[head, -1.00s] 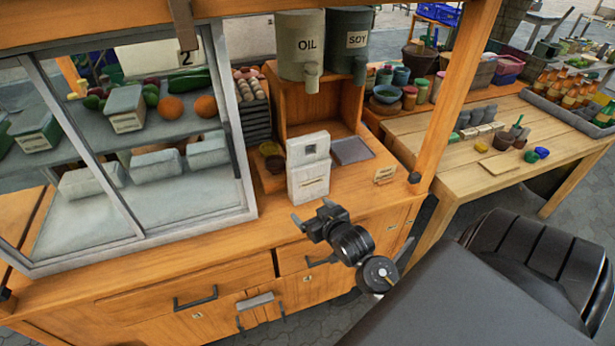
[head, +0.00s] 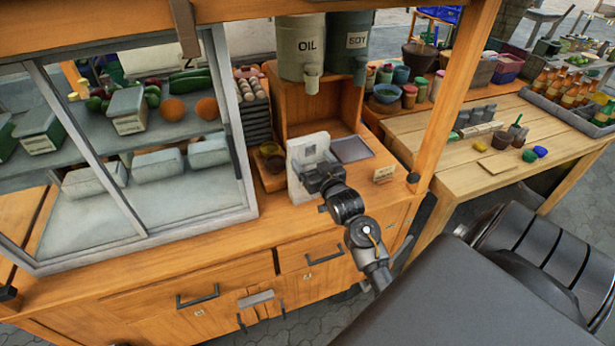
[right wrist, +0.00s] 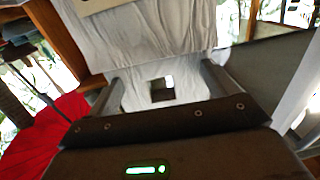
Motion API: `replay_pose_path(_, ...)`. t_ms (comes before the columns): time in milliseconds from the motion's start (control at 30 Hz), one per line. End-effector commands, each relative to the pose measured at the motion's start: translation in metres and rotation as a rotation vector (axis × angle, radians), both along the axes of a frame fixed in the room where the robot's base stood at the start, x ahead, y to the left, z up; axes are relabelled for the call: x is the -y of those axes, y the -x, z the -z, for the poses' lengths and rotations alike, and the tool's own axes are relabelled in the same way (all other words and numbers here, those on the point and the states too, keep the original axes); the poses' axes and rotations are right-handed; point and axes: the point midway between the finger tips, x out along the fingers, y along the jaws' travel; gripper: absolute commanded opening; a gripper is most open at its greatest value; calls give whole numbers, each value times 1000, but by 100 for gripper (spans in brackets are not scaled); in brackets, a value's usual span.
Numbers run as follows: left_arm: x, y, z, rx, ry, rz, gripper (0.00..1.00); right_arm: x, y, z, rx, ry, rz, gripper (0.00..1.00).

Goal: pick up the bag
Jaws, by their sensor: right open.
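The bag (head: 297,183) is a small, pale, upright bag on the wooden counter of the cart, below the oil and soy dispensers. In the head view my right gripper (head: 316,171) is in front of it and hides part of its front and right side. In the right wrist view the pale, wrinkled bag (right wrist: 150,42) fills the upper middle. The open fingers of my right gripper (right wrist: 160,82) stand at either side of its near part. I cannot tell whether they touch it. My left gripper is not in view.
A glass display case (head: 135,150) stands close to the left. The OIL dispenser (head: 301,45) and SOY dispenser (head: 348,42) hang above and behind. A grey tray (head: 352,149) and small sign (head: 384,174) lie to the right. A wooden post (head: 452,95) rises further right.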

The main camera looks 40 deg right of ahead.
Motion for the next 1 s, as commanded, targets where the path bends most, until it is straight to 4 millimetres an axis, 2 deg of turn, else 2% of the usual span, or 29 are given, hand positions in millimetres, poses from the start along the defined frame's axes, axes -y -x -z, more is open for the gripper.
replay_pose_path(133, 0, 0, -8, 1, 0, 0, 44, 4, -9, -3, 0, 0, 0, 85)
replay_pose_path(400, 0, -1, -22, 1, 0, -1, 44, 15, -44, -1, 0, 0, 0, 85)
replay_pose_path(700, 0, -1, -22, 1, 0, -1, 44, 17, -49, 1, 0, 0, 0, 85)
replay_pose_path(1000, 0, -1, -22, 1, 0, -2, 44, 17, -49, 1, -1, 0, 0, 48)
